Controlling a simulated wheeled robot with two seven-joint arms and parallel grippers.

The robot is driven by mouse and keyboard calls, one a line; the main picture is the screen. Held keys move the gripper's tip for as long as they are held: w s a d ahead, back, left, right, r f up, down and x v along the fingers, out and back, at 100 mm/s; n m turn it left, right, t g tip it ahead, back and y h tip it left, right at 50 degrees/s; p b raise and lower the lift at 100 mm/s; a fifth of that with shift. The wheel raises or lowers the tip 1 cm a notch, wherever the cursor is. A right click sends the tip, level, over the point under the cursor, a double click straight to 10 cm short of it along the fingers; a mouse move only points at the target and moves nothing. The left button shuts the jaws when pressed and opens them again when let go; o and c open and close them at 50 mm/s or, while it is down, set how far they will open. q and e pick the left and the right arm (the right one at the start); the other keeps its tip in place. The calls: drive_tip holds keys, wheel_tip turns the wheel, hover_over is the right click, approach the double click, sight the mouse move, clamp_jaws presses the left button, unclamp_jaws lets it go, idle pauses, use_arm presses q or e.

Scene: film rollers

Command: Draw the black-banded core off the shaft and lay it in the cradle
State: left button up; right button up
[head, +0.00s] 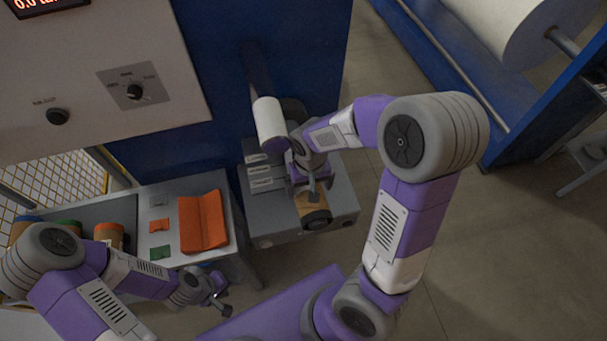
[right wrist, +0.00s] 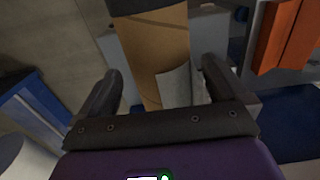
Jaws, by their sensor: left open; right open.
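The brown core (head: 311,203) with a black band (head: 317,219) at its near end sticks out over the grey box, below the white roll; my right gripper partly hides it. The shaft inside it cannot be made out. In the right wrist view the core (right wrist: 153,55) runs between the open fingers of my right gripper (right wrist: 160,85), apart from both, with a pale sheet beside it. The right gripper (head: 312,187) also shows in the head view. The orange cradle (head: 203,222), grooved and empty, lies on the left table. My left gripper (head: 220,300) is open and empty near that table's front edge.
A white roll (head: 270,122) sits on a bar above the grey box (head: 345,195). Banded cores (head: 108,234) stand in a bin left of the cradle. Small orange and green pieces lie beside the cradle. Open floor (head: 500,240) lies to the right.

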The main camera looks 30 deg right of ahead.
drive_tip(key=f, duration=0.1)
drive_tip(key=s+f, duration=0.1)
drive_tip(key=f, duration=0.1)
drive_tip(key=shift+s+f+b, duration=0.3)
drive_tip(key=shift+s+f, duration=0.05)
drive_tip(key=shift+s, duration=0.05)
drive_tip(key=shift+w+f, duration=0.15)
drive_tip(key=shift+f, duration=0.4)
drive_tip(key=shift+w+f, duration=0.15)
drive_tip(key=shift+f, duration=0.7)
use_arm(q)
drive_tip(key=shift+s+f, duration=0.4)
drive_tip(key=shift+s, duration=0.15)
use_arm(e)
drive_tip(key=shift+s+f, duration=0.1)
drive_tip(key=c, duration=0.8)
use_arm(q)
drive_tip(key=shift+w, duration=0.1)
use_arm(e)
drive_tip(key=shift+c, duration=0.2)
